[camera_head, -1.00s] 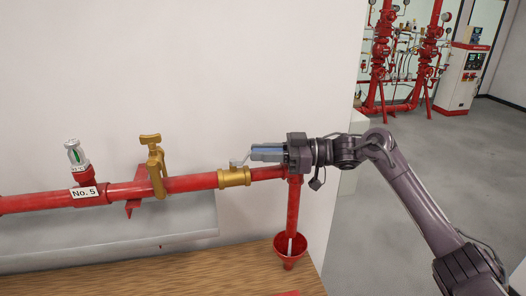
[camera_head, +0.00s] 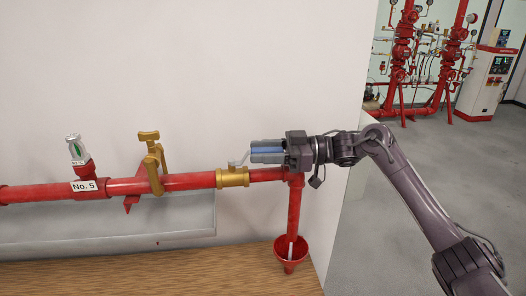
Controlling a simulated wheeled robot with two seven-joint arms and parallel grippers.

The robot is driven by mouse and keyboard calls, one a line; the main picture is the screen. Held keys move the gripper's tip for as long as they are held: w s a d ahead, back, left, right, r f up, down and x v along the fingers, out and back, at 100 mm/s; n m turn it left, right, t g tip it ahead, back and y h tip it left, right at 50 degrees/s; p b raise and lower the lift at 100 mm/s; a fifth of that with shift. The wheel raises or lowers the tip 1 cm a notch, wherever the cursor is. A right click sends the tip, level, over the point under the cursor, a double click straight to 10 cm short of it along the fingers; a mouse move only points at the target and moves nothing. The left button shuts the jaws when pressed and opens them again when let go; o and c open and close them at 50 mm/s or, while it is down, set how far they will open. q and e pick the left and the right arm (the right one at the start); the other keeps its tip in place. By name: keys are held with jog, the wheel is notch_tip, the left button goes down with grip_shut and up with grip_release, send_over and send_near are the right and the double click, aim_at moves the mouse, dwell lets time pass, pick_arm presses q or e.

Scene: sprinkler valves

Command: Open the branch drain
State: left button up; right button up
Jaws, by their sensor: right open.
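A red branch pipe (camera_head: 195,181) runs along the wall. A brass valve (camera_head: 232,177) sits in it near the right end, with a small grey lever (camera_head: 241,158) on top that slants up to the right. My right gripper (camera_head: 253,152) is open, its fingers pointing left just above the pipe at the lever's tip. I cannot tell whether it touches the lever. Right of the valve the pipe turns down (camera_head: 293,213) into a red funnel (camera_head: 290,250). My left gripper is not in view.
A brass fitting with a handle (camera_head: 151,160) stands on the pipe further left, beside a sight glass (camera_head: 75,150) and a "No. 5" label (camera_head: 85,186). A wooden surface (camera_head: 150,270) lies below. Red risers (camera_head: 405,60) and a cabinet (camera_head: 487,80) stand far back right.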

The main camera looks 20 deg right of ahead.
jog(key=shift+d, duration=0.15)
jog(key=b+v, duration=0.3)
jog(key=v, duration=0.3)
jog(key=shift+s+d+f, duration=0.1)
jog(key=shift+d, duration=0.15)
jog(key=shift+s+d+b, duration=0.2)
jog(key=shift+d+b, duration=0.1)
jog(key=shift+d, duration=0.1)
jog(key=shift+c, duration=0.2)
